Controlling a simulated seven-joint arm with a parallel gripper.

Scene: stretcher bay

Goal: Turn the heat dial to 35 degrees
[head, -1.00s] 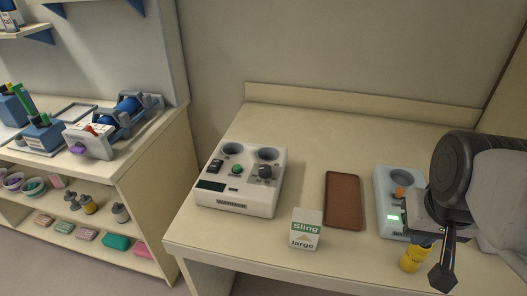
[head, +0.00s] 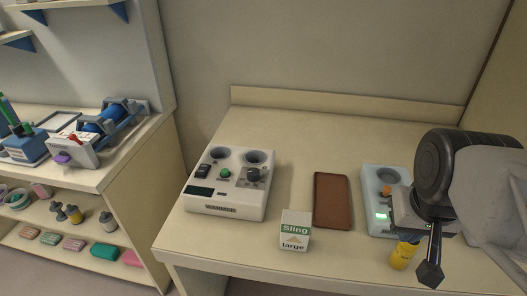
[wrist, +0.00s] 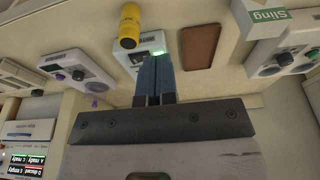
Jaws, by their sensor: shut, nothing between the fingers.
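The white warmer unit (head: 228,208) stands on the left part of the table, with a dark display on its front left. Its black dial (head: 254,175) is on the right of the top face; its setting is too small to read. In the wrist view the warmer (wrist: 285,60) is at the right edge. My gripper (head: 431,272) is at the lower right in the head view, well to the right of the dial and apart from it. In the wrist view its blue-grey fingers (wrist: 164,60) are together with nothing between them.
A brown tray (head: 332,200) and a white-green Sling box (head: 295,231) lie between the warmer and my arm. The table behind the warmer is clear.

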